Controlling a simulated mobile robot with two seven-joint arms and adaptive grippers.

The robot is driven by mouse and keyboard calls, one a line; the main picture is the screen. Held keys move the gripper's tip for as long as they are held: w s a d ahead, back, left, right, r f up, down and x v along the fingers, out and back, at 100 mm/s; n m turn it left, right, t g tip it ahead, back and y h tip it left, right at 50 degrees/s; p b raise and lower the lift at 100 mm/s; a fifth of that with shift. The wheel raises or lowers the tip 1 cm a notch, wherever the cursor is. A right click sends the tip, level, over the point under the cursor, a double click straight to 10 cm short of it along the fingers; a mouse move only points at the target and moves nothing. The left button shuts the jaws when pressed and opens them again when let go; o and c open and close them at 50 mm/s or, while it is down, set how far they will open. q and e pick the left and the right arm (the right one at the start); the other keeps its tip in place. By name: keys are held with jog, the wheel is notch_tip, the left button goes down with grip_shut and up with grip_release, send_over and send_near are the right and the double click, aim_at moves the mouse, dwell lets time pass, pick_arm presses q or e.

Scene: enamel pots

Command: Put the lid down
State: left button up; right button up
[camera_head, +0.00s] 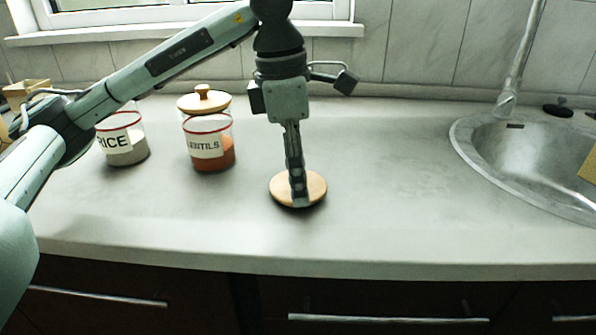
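A round, flat wooden lid (314,188) is at the middle of the counter, level, with a dark shadow close under its front edge. I cannot tell whether it rests on the counter or is just above it. My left gripper (297,190) points straight down over the lid's middle, its fingers seen edge-on as one narrow column. They hide the lid's centre and any knob there, so I cannot see whether they are closed on it. My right gripper is not in view.
A jar marked RICE (124,152) and a red-filled jar marked LENTILS (220,158), both with red rims, stand left. Behind the lentils is a jar with a knobbed wooden lid (204,101). A sink (520,160) is at right. The counter (400,190) between lid and sink is clear.

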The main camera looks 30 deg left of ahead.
pick_arm(q)
jog(key=shift+f, duration=0.1)
jog(key=o, duration=1.1)
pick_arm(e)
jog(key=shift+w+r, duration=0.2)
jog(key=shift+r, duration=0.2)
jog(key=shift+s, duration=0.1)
